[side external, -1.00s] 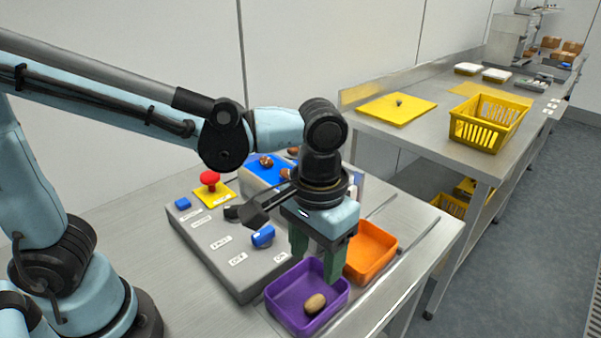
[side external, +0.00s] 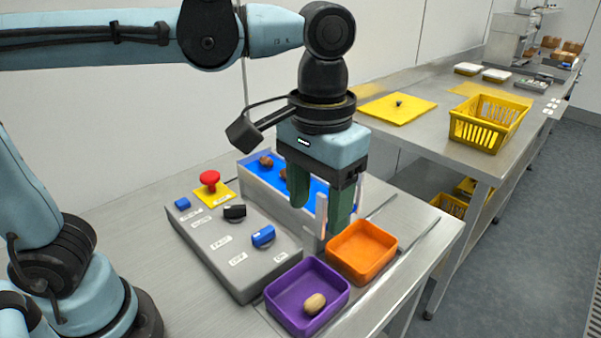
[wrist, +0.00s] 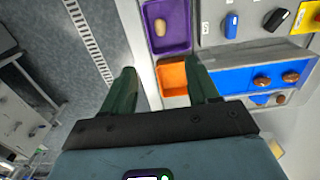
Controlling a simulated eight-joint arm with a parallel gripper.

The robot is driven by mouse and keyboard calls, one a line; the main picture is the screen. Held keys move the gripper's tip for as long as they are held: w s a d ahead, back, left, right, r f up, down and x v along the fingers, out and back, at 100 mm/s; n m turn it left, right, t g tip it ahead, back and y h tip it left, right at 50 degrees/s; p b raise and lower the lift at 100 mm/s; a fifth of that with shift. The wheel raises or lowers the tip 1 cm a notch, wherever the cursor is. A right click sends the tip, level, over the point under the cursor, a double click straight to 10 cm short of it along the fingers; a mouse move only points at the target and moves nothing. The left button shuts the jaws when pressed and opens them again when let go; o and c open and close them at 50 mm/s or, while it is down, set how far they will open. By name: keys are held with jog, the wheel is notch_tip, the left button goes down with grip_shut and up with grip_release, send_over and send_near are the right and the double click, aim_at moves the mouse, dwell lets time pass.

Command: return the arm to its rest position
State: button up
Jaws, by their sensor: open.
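My gripper (side external: 321,215) is raised above the bench, its two green fingers apart and empty. In the side view it hangs in front of the blue belt, up and back from the orange tray (side external: 361,252). The wrist view also shows the gripper (wrist: 165,85) open, with the orange tray (wrist: 172,77) partly behind one finger.
A grey control box (side external: 235,255) with a red button (side external: 210,179) and knobs stands left of the trays. Several dates lie on the blue belt (side external: 319,188). A yellow crate (side external: 488,122) and yellow board (side external: 397,109) are on the back bench. Air above the control box is clear.

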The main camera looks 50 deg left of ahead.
jog(key=a+f+t, duration=0.3)
jog(key=a+f, duration=0.1)
jog(key=a, duration=0.4)
jog(key=w+a+f+t, duration=0.1)
jog(key=a+f+t, duration=0.3)
jog(key=a, duration=0.5)
jog(key=shift+a, duration=0.3)
